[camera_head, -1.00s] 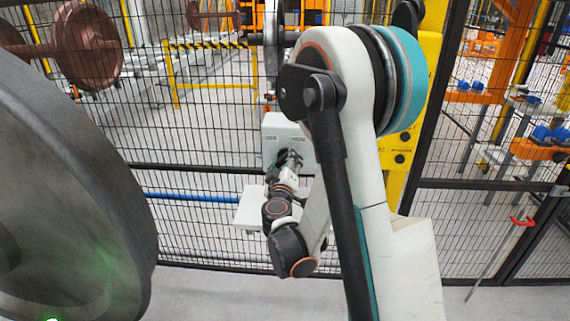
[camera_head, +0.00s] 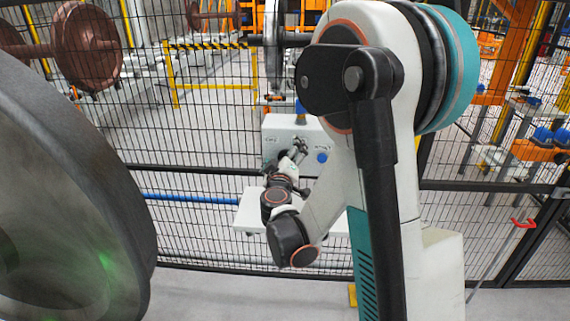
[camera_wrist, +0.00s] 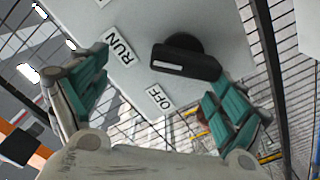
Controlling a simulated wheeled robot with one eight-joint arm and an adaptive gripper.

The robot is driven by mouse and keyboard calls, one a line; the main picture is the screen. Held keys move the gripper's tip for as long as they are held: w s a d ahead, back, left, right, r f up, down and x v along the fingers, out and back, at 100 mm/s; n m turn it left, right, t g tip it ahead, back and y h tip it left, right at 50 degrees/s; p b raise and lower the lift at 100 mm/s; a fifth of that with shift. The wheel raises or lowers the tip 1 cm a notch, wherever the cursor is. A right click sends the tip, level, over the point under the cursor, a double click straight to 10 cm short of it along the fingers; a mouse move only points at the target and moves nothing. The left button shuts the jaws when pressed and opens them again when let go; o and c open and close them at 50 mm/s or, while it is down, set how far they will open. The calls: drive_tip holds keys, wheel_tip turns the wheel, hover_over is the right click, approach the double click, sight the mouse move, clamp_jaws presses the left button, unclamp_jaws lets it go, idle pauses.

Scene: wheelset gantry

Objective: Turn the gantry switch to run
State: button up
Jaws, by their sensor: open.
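The gantry switch (camera_wrist: 190,58) is a black rotary knob with a bar handle and a white mark, on a pale panel in the wrist view. A RUN label (camera_wrist: 123,46) is to its left and an OFF label (camera_wrist: 160,97) below it. The mark's end faces left, towards the side with the labels. My gripper (camera_wrist: 157,74) is open, its teal-padded fingers on either side of the knob's near side. The right finger looks close to the handle; contact cannot be told. In the head view my gripper (camera_head: 297,150) is at the front of the control box (camera_head: 283,128), hiding the switch.
A blue button (camera_head: 322,157) is on the box's right front and a shelf (camera_head: 262,210) juts out below. Black mesh fence (camera_head: 190,240) stands around the box. A large grey wheel (camera_head: 70,190) fills the left foreground. A red-handled rod (camera_head: 523,223) leans at right.

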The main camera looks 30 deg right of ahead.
drive_tip(key=r, duration=0.1)
drive_tip(key=s+r, duration=0.1)
drive_tip(key=r, duration=0.3)
drive_tip(key=shift+s, duration=0.25)
drive_tip(key=shift+w+r, duration=0.4)
drive_tip(key=shift+w, duration=0.05)
drive_tip(key=shift+s+r, duration=0.15)
drive_tip(key=shift+r, duration=0.25)
drive_tip(key=s+a+f+g+y, duration=0.2)
drive_tip(key=s+a, duration=0.4)
drive_tip(key=s, duration=0.4)
drive_tip(key=s+a+f+m+g+y, duration=0.1)
drive_tip(key=s+a+f+g+y, duration=0.2)
drive_tip(key=s+a, duration=0.3)
drive_tip(key=s+a+f+m+g+y, duration=0.1)
drive_tip(key=s+a+f+g+y, duration=0.2)
drive_tip(key=s, duration=1.1)
drive_tip(key=a+y, duration=0.2)
drive_tip(key=a, duration=0.2)
